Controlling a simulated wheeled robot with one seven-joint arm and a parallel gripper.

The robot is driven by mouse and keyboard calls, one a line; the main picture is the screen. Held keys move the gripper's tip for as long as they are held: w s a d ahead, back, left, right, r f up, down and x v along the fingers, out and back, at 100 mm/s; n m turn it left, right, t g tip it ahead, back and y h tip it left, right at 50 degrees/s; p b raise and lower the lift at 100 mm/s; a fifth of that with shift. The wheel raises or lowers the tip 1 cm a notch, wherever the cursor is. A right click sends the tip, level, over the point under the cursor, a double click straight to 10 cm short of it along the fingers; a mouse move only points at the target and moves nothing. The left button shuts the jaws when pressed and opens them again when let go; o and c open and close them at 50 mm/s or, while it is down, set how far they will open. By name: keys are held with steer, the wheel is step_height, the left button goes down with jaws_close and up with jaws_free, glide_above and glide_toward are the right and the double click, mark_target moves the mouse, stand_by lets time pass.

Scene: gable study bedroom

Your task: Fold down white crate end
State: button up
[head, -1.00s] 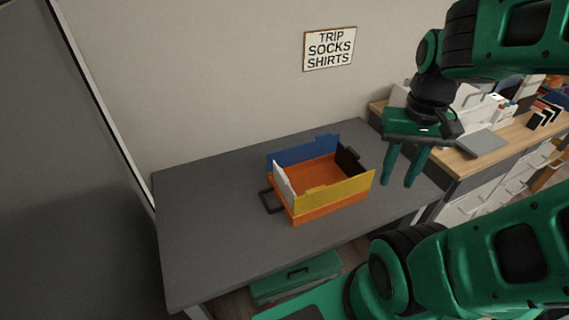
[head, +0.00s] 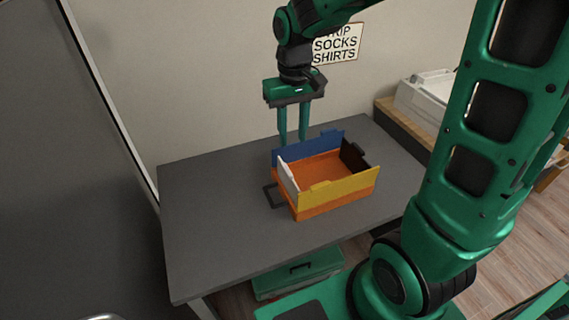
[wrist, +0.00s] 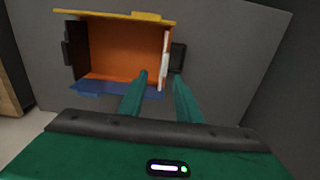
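The crate has an orange base (head: 325,204) and stands on the grey table. Its white end (head: 288,177) is upright at the left in the head view. The white end also shows at the crate's right in the wrist view (wrist: 165,66). The blue side (head: 307,148), yellow side (head: 340,190) and black end (head: 353,157) also stand up. My gripper (head: 293,140) is open and empty, pointing down near the blue side at the white-end corner. In the wrist view my gripper (wrist: 161,76) has its fingertips below the white end, apparently apart from it.
A black handle (head: 269,195) sticks out beside the white end. The grey table (head: 215,225) is clear left of the crate. A wall stands behind, with a sign (head: 337,46). A green box (head: 298,275) is under the table.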

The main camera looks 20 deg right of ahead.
mark_target(287, 169)
steer(key=f, duration=0.7)
steer(key=a+f, duration=0.1)
steer(key=f, duration=0.3)
steer(key=shift+w+f, duration=0.1)
steer(key=shift+w, duration=0.25)
steer(key=shift+c, duration=0.7)
